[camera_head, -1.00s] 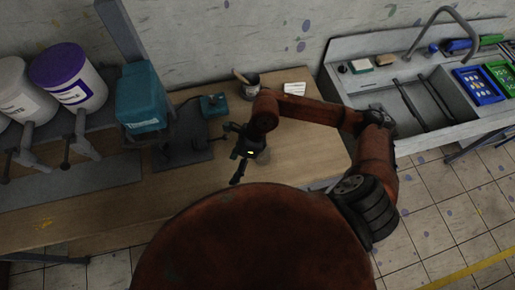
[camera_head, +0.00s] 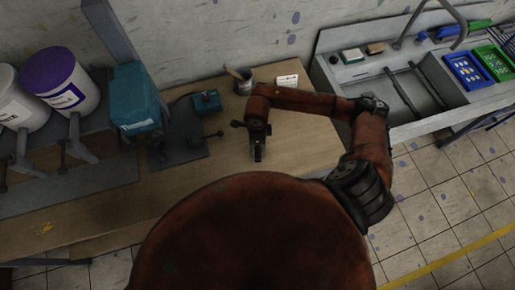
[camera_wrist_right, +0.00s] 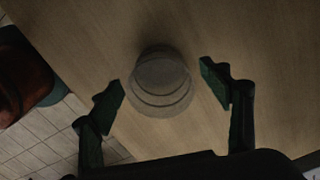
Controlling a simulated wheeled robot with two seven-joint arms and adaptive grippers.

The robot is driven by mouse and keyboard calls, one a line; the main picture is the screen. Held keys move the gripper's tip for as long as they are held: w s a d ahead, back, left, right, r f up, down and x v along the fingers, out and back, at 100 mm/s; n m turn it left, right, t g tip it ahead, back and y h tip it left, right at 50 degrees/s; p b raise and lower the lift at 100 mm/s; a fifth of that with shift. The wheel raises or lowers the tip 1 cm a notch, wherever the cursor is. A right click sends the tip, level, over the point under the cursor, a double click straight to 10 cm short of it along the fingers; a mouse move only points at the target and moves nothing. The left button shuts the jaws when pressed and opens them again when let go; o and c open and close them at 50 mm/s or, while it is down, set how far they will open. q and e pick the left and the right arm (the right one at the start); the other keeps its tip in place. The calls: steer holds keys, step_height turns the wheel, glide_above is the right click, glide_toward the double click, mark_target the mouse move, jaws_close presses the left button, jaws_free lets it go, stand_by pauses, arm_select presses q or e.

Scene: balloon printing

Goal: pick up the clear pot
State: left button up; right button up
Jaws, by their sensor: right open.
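The clear pot (camera_wrist_right: 162,85) is a see-through round vessel on the wooden table in the right wrist view. My right gripper (camera_wrist_right: 165,88) is open, with one green-padded finger on each side of the pot and a gap on both sides. In the head view my right gripper (camera_head: 258,158) points down over the table. I cannot make out the pot in the head view. My left gripper is not in view.
The wooden table (camera_head: 300,150) is bare to the right of my gripper. A teal machine (camera_head: 135,98) and a small teal box (camera_head: 206,100) stand to the left. A sink (camera_head: 420,90) is at the right.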

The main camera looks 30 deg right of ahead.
steer(key=shift+c, duration=0.4)
steer(key=c, duration=1)
